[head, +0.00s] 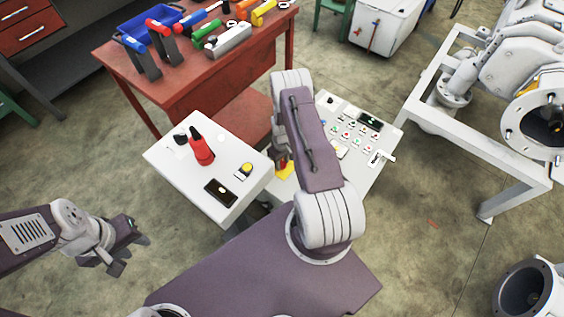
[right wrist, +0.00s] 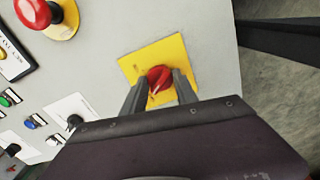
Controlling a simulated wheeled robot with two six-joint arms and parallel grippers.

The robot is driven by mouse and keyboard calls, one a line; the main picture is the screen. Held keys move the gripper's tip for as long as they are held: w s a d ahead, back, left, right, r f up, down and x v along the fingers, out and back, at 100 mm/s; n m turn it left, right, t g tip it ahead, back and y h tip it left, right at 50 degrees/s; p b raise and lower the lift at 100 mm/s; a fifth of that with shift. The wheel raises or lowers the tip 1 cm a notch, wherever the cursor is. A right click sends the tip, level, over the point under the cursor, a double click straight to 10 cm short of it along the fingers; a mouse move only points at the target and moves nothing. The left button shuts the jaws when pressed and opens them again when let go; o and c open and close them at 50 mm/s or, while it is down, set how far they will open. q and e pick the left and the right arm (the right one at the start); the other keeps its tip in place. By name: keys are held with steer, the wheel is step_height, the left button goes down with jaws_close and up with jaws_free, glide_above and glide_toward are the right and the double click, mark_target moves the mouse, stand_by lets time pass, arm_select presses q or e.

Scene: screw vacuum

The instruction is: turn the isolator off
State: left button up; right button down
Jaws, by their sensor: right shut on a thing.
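The isolator is a red rotary knob (right wrist: 159,77) with a pale pointer mark, on a square yellow plate (right wrist: 146,56) fixed to a grey panel. In the right wrist view my right gripper (right wrist: 160,88) has a finger on each side of the knob and is shut on it. The pointer mark looks slanted; its exact setting is hard to read. In the head view my right arm hides most of the isolator; only a bit of the yellow plate (head: 285,173) shows. My left gripper (head: 128,252) is open and empty, out over the floor at the left.
A red mushroom button (right wrist: 36,12) and several small coloured buttons share the panel (right wrist: 95,75). A white box (head: 225,178) with a red lever (head: 201,148) stands left of my right arm. A red workbench (head: 180,85) with tools stands behind; a white frame (head: 440,110) stands right.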

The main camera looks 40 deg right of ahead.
mark_target(282, 163)
steer(key=shift+n, duration=0.9)
steer(key=c, duration=0.9)
jaws_free()
steer(key=shift+c, duration=0.2)
step_height(282, 163, up, 9)
steer(key=shift+r+p, duration=0.1)
steer(key=shift+p, duration=0.85)
